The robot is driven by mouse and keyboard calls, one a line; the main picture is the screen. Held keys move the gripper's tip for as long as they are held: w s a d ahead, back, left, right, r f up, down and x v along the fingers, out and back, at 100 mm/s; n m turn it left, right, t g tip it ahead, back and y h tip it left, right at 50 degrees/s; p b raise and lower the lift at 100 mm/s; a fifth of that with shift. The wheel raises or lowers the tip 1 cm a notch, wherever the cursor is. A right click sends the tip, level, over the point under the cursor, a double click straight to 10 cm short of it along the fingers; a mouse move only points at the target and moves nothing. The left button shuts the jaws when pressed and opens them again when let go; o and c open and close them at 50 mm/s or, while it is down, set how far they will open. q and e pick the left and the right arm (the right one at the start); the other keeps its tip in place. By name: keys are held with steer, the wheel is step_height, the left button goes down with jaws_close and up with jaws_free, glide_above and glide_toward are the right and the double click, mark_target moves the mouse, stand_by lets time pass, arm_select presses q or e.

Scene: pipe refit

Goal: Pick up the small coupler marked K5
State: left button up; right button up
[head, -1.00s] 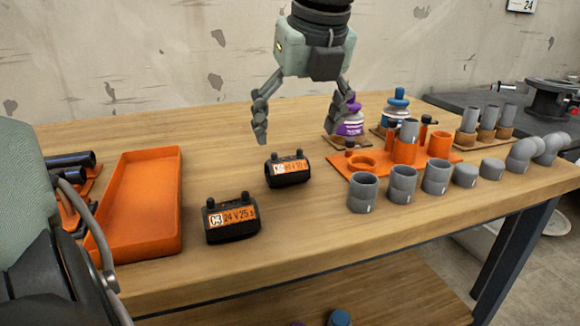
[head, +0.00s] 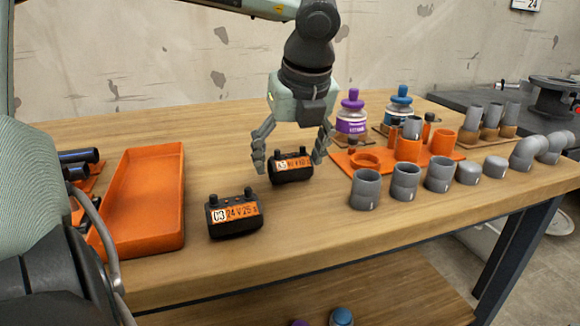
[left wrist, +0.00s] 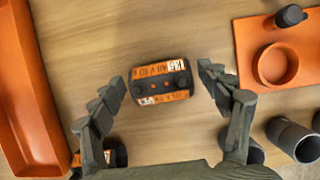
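The small coupler marked K5 (head: 292,167) is a black block with an orange label and dark knobs, sitting on the wooden table. In the left wrist view the coupler (left wrist: 161,80) lies between and ahead of the open fingers, with orange label strips. My left gripper (head: 290,165) is open above it, with a finger on either side; I see no clear contact. A similar black coupler marked C3 (head: 234,215) stands nearer the front left; it is partly hidden behind a finger in the left wrist view. My right gripper is not in view.
An orange tray (head: 145,200) lies at left. At right are an orange fixture (head: 408,149), several grey pipe fittings (head: 366,189), and purple (head: 352,115) and blue (head: 398,103) capped bottles. Bare table lies in front of the couplers.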

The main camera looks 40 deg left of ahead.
arm_select(q)
steer(key=c, duration=0.9)
steer(key=shift+r, duration=0.1)
